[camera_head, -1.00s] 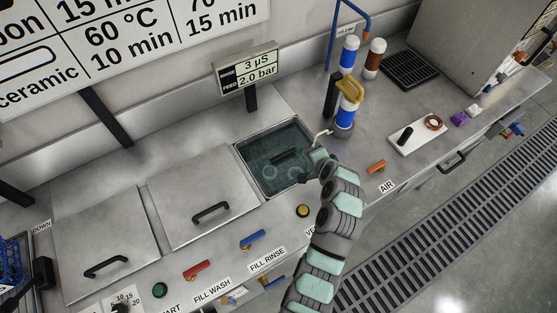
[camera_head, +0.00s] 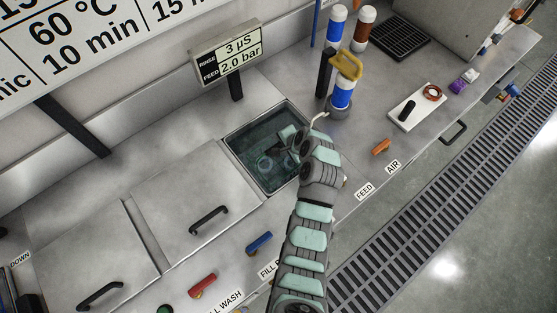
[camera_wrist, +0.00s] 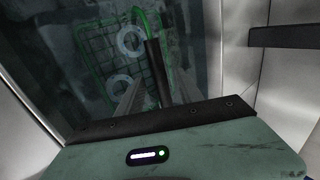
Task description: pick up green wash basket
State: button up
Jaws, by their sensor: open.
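The green wash basket (camera_wrist: 92,62) lies in the tank under the water in the wrist view. It is a green wire frame with pale ring parts in it and a black handle grip (camera_wrist: 152,58) under a green wire arch. In the head view the basket is dim; its rings (camera_head: 264,163) show under the water. My gripper (camera_head: 288,138) is open over the tank opening, at the handle. In the wrist view its grey fingers (camera_wrist: 145,92) reach down close to the black grip. I cannot tell whether both sides of the grip are straddled.
The open tank has a metal rim (camera_head: 234,160). Closed lids with black handles (camera_head: 208,220) lie to its left. A post with a yellow lever (camera_head: 346,66) and blue-white cylinders stands right behind the tank. A white tray (camera_head: 418,108) lies farther right.

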jog(key=x, duration=0.5)
jog(key=shift+s+a, duration=0.1)
jog(key=shift+a, duration=0.05)
jog(key=shift+r, duration=0.1)
grip_shut()
dwell(1.2)
